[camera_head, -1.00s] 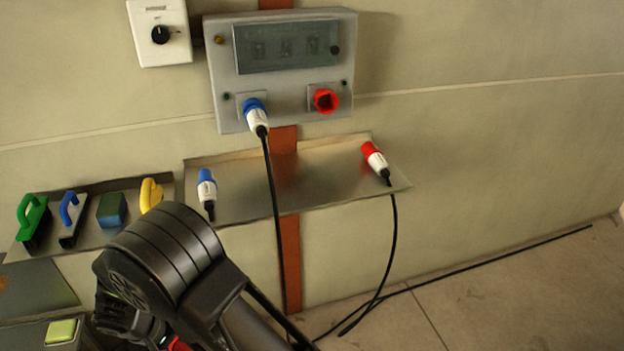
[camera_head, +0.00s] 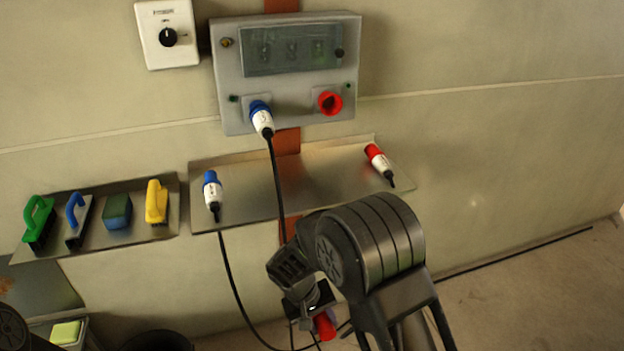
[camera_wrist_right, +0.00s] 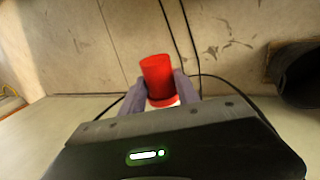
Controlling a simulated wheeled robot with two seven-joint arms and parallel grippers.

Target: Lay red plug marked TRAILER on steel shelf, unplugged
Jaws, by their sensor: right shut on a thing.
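My right gripper (camera_head: 312,312) is low in front of the wall, below the steel shelf (camera_head: 320,180). It is shut on a red plug (camera_head: 325,326), which also shows between the fingers in the right wrist view (camera_wrist_right: 157,76) with a little white at its base. Another red plug with a white body (camera_head: 378,161) lies at the right end of the shelf, apart from the gripper. The lettering on both red plugs cannot be read. The red socket (camera_head: 330,103) on the grey box is empty. My left gripper is out of view.
A blue plug (camera_head: 261,118) sits in the box's left socket, its cable hanging across the shelf. Another blue plug (camera_head: 212,190) lies on the shelf's left. The shelf's middle right is bare. Handled tools (camera_head: 157,202) rest on a tray at left. A dark bucket (camera_wrist_right: 298,75) stands at right in the wrist view.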

